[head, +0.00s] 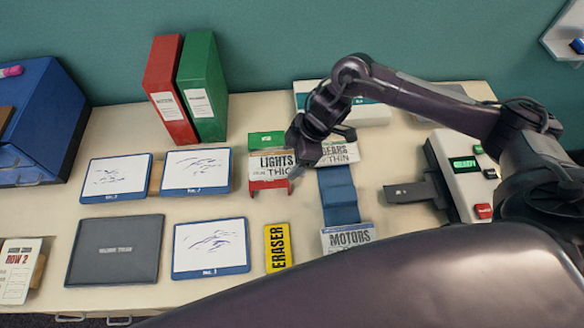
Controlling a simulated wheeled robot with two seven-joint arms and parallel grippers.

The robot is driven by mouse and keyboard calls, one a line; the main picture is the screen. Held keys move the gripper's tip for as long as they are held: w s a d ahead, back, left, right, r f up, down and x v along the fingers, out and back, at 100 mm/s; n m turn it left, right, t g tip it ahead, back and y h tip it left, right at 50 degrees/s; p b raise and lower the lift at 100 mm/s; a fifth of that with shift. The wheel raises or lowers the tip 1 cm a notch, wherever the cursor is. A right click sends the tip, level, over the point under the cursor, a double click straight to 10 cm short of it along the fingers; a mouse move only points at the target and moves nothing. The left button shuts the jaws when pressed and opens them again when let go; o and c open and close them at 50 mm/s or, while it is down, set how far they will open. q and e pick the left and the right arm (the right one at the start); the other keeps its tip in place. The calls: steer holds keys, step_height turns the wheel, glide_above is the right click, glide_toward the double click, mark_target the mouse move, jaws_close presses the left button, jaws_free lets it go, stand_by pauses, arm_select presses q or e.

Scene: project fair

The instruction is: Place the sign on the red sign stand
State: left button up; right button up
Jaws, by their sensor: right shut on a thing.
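A white sign (270,163) reading "LIGHTS" is at the red sign stand (268,185), whose red edge shows just below it. My right gripper (296,170) reaches down at the right edge of this sign and is shut on it. The fingers hide part of that edge. The sign appears to be at or just over the red stand; I cannot tell whether it rests fully on it. A green piece (266,139) shows just behind the sign. My left gripper is not in view.
A "GEARS" sign (340,151) stands right of my right gripper. A blue stand (340,194) and a "MOTORS" sign (347,237) are nearer. A yellow eraser (277,247), whiteboards (210,247) and a dark tray (115,250) lie left. Red (170,88) and green (203,86) binders stand behind.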

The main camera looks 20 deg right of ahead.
steer(key=shift+f, duration=1.4)
step_height(320, 180, down, 4)
steer(key=shift+r, duration=0.15)
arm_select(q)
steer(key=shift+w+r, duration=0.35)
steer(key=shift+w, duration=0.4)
arm_select(e)
steer(key=o, duration=1.1)
steer(key=shift+c, duration=0.2)
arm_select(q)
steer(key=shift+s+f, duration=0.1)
